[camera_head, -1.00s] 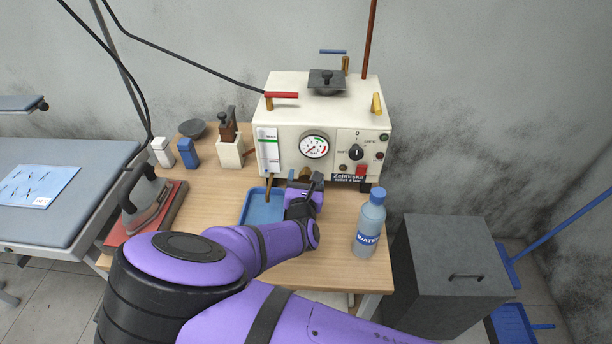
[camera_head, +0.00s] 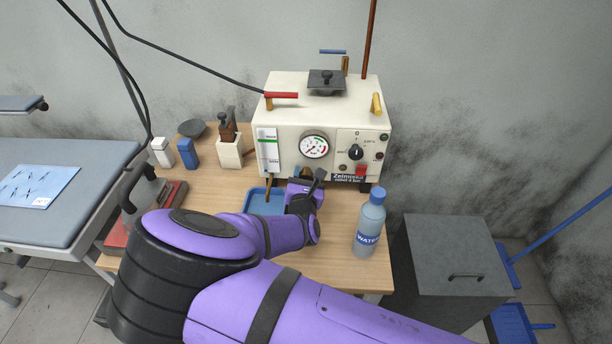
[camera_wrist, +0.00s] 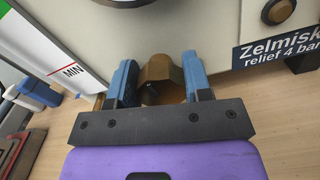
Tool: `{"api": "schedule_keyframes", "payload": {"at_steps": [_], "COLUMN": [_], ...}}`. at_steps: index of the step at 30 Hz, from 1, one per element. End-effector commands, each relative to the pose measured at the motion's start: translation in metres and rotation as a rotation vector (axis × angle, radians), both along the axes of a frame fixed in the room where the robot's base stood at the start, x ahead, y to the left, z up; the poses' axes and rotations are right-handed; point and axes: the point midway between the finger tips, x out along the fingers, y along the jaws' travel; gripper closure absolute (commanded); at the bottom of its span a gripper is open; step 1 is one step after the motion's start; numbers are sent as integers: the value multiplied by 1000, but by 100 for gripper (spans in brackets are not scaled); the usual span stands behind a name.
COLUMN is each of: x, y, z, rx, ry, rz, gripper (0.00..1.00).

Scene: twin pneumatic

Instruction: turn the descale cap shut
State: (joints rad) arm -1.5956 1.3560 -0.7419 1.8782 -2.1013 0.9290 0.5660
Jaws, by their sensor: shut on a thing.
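The descale cap (camera_wrist: 162,74) is a brass-coloured faceted knob low on the front of the cream boiler (camera_head: 287,135). In the wrist view it sits between the two blue fingers of my gripper (camera_wrist: 160,84), which is shut on it. The cap's lower part is dark and partly hidden by the gripper body. In the head view my gripper (camera_head: 304,174) reaches the boiler's lower front edge, below the pressure gauge (camera_head: 314,146), and my arm hides most of the cap.
A blue tray (camera_head: 258,207) lies left of my gripper, under a brass spout. A water bottle (camera_head: 369,223) stands to the right near the table edge. An iron (camera_head: 140,195) is at the left. Clear wood shows between my wrist and the bottle.

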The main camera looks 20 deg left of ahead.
Motion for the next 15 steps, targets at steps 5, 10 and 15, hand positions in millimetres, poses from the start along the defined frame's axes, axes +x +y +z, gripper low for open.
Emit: {"api": "schedule_keyframes", "payload": {"at_steps": [5, 10, 15], "x": [0, 0, 0], "y": [0, 0, 0], "z": [0, 0, 0], "rx": [67, 65, 65], "ry": [18, 17, 17], "rz": [-1, 0, 0], "gripper": [79, 78, 29]}}
